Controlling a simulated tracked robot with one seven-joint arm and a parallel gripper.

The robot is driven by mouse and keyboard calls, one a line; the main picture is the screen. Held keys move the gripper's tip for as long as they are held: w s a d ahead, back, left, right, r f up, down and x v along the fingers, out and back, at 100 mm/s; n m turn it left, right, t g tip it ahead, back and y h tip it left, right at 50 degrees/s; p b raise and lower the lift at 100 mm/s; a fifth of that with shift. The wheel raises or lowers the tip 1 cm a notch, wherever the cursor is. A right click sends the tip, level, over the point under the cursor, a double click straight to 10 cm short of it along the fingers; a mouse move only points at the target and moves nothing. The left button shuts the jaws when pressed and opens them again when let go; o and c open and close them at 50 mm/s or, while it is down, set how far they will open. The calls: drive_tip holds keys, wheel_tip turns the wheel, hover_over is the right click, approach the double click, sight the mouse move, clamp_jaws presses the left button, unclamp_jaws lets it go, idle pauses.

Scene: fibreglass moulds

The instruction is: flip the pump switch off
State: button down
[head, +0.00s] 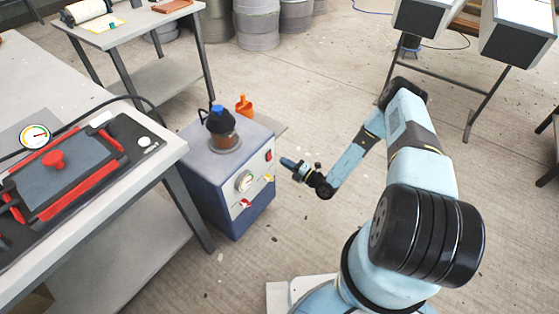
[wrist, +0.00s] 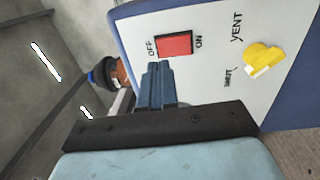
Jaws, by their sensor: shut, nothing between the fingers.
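The pump (head: 228,215) is a blue-grey box with a pale front panel, standing on the floor beside the workbench. Its red rocker switch (head: 268,155) is high on that panel. In the wrist view the red switch (wrist: 174,44) has OFF printed at its left end and ON at its right. Which end is pressed in, I cannot tell. My gripper (head: 284,162) is shut and empty, pointing at the panel near the switch. In the wrist view the closed fingertips (wrist: 157,68) lie just below the switch's OFF end; I cannot tell whether they touch.
A yellow vent knob (wrist: 262,58) sits on the same panel, with a gauge (head: 244,181) and a red knob (head: 245,203). The workbench (head: 150,185) stands left.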

drive_tip(key=r+v, duration=0.1)
drive_tip(key=v, duration=0.7)
drive_tip(key=shift+d+r, duration=0.2)
drive_tip(key=shift+r, duration=0.05)
drive_tip(key=shift+s, duration=0.1)
wheel_tip(320, 180, up, 37)
drive_tip(key=s+n+g+h, duration=0.2)
drive_tip(key=n+g, duration=1.2)
drive_tip(key=n, duration=1.2)
drive_tip(key=s+d+r+n+t+h, duration=0.2)
drive_tip(key=s+d+r+n+h, duration=0.1)
drive_tip(key=s+r+n, duration=0.3)
drive_tip(key=s+d+r+n+t+h, duration=0.2)
drive_tip(key=s+r+n+h, duration=0.3)
drive_tip(key=s+r, duration=0.5)
drive_tip(key=s+d+r+n+t+h, duration=0.3)
drive_tip(key=s+r+n, duration=0.4)
drive_tip(key=r, duration=0.5)
drive_tip(key=shift+s+d+t+h, duration=0.35)
drive_tip(key=shift+s+h, duration=0.35)
drive_tip(key=shift+s, duration=0.3)
